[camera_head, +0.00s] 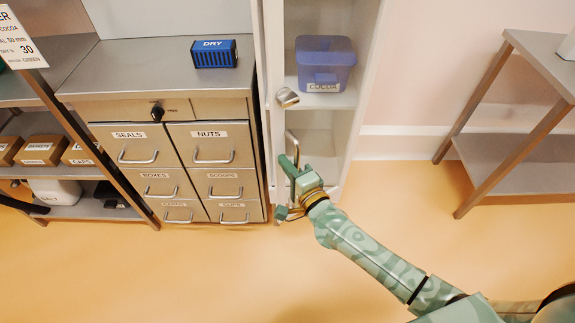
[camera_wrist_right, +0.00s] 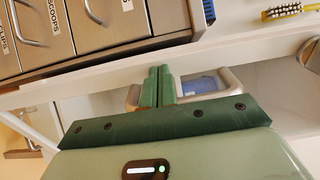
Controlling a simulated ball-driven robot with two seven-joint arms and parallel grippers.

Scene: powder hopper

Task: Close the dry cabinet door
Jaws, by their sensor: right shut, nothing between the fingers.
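The dry cabinet (camera_head: 345,120) is the tall white unit in the middle of the head view, with its inside and shelves showing. Its door (camera_head: 273,60) stands open, seen nearly edge-on at the left side, beside the drawer unit. A metal bar handle (camera_head: 291,142) shows on the door side. My right gripper (camera_head: 288,166) is shut and empty at the handle, partly covering it. In the wrist view the closed fingers (camera_wrist_right: 160,84) overlap a pale handle loop (camera_wrist_right: 234,80); I cannot tell whether they touch it. My left gripper is not in view.
A blue tub labelled COCOA (camera_head: 325,64) stands on a cabinet shelf. A steel drawer unit (camera_head: 180,112) adjoins on the left, with a blue DRY box (camera_head: 214,54) on top. A metal rack (camera_head: 505,150) stands at the right. Floor in front is clear.

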